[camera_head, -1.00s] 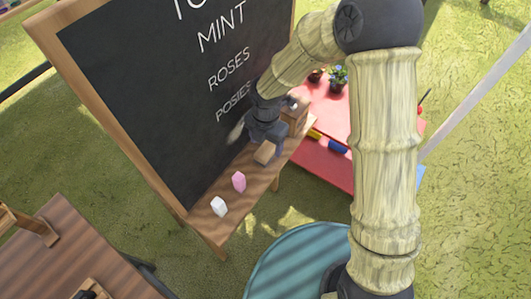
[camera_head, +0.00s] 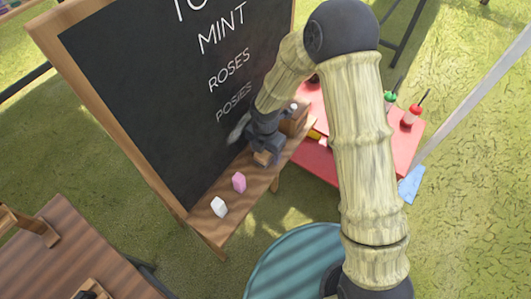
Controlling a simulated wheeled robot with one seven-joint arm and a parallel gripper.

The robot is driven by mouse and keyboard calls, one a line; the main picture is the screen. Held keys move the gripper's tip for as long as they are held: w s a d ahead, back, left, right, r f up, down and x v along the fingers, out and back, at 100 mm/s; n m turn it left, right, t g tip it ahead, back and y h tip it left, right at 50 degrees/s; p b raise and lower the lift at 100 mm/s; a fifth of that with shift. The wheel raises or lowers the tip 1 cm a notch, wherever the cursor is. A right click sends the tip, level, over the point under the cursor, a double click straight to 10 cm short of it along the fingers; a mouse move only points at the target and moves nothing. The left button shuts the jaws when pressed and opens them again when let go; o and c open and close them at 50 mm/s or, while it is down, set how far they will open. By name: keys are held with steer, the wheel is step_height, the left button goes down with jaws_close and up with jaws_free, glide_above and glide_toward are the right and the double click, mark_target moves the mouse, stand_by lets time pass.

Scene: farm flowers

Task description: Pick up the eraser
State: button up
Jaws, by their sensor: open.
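The chalkboard's wooden ledge (camera_head: 228,189) holds a small tan-brown block (camera_head: 262,158), which looks like the eraser. My gripper (camera_head: 264,150) is open and sits right over this block, hiding most of it. I cannot tell whether the fingers touch it or straddle it. A pink block (camera_head: 239,182) and a white block (camera_head: 219,207) stand apart on the ledge, nearer the front.
The blackboard (camera_head: 170,90) rises close beside my gripper on the left. A brown wooden box (camera_head: 294,120) stands on the ledge just behind the gripper. A red table (camera_head: 404,149) with pots is to the right; a slatted wooden table (camera_head: 75,258) is front left.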

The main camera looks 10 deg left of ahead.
stand_by(0.4)
steer(key=c, duration=1.1)
steer(key=shift+r, duration=0.1)
steer(key=shift+d+r, duration=0.2)
steer(key=shift+r, duration=0.25)
step_height(320, 180, up, 6)
steer(key=shift+r, duration=0.1)
steer(key=s+d, duration=0.2)
steer(key=d, duration=0.4)
steer(key=s+d, duration=0.3)
steer(key=d, duration=0.3)
steer(key=s+d+b, duration=0.1)
steer(key=s+d, duration=0.1)
steer(key=d, duration=0.4)
steer(key=shift+s+d, duration=0.1)
steer(key=shift+s, duration=0.3)
